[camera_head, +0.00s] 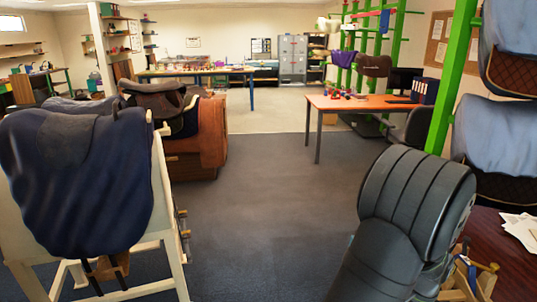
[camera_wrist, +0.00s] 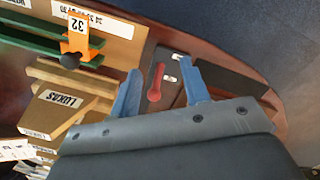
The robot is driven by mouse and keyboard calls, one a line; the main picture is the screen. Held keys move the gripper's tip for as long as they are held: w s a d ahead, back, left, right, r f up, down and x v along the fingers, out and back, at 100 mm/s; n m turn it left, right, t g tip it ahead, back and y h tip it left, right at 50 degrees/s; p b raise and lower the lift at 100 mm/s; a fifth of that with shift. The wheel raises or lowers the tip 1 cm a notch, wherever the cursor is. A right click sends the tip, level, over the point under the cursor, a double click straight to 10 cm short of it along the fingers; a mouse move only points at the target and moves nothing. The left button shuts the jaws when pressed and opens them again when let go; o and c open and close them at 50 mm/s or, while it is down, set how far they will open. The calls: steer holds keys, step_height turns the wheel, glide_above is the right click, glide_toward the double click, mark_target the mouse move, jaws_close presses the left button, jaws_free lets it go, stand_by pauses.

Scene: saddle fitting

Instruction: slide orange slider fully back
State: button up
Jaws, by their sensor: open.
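The orange slider (camera_wrist: 78,38), marked 32, shows in the wrist view at the upper left. It sits across green rails (camera_wrist: 108,61) on a wooden board, with a dark round knob (camera_wrist: 70,62) at its lower end. My gripper (camera_wrist: 160,66) is open, its two blue fingers spread apart, to the right of the slider and clear of it. In the head view the slider cannot be made out behind my arm.
A wooden block labelled LUKAS (camera_wrist: 65,108) lies below the slider. The dark red table (camera_head: 502,240) holds papers (camera_head: 522,230) at the right in the head view. A dark strip (camera_wrist: 225,78) lies near the table's curved edge. A saddle stand (camera_head: 163,200) is at left.

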jaws_close()
steer(key=s+m+t, duration=0.1)
steer(key=s+m, duration=0.3)
steer(key=s+r+m+t+y, duration=0.1)
steer(key=s+m, duration=0.2)
steer(key=s, duration=0.1)
steer(key=s+d+m+t, duration=0.1)
steer(key=s+m, duration=0.3)
steer(key=shift+s+d+r+m+y, duration=0.1)
steer(key=shift+s+r+m+y, duration=0.15)
steer(key=shift+r+m+y, duration=0.1)
steer(key=s+r+m+t+h, duration=0.2)
steer(key=s+m+t, duration=0.1)
steer(key=s+m, duration=0.4)
steer(key=s+r+m+t+h, duration=0.2)
steer(key=s+r+m+t, duration=0.1)
steer(key=s+m, duration=0.4)
steer(key=shift+m+y, duration=0.25)
steer(key=shift+m, duration=0.2)
steer(key=x, duration=1)
steer(key=shift+w+d+f, duration=0.1)
steer(key=shift+w+f, duration=0.1)
steer(key=shift+f, duration=0.15)
steer(key=shift+w+d+f, duration=0.1)
steer(key=shift+w, duration=0.5)
steer(key=shift+w+d+f, duration=0.1)
steer(key=shift+w, duration=0.45)
steer(key=shift+w+d+f, duration=0.1)
steer(key=shift+w+d, duration=0.05)
steer(key=shift+w, duration=0.65)
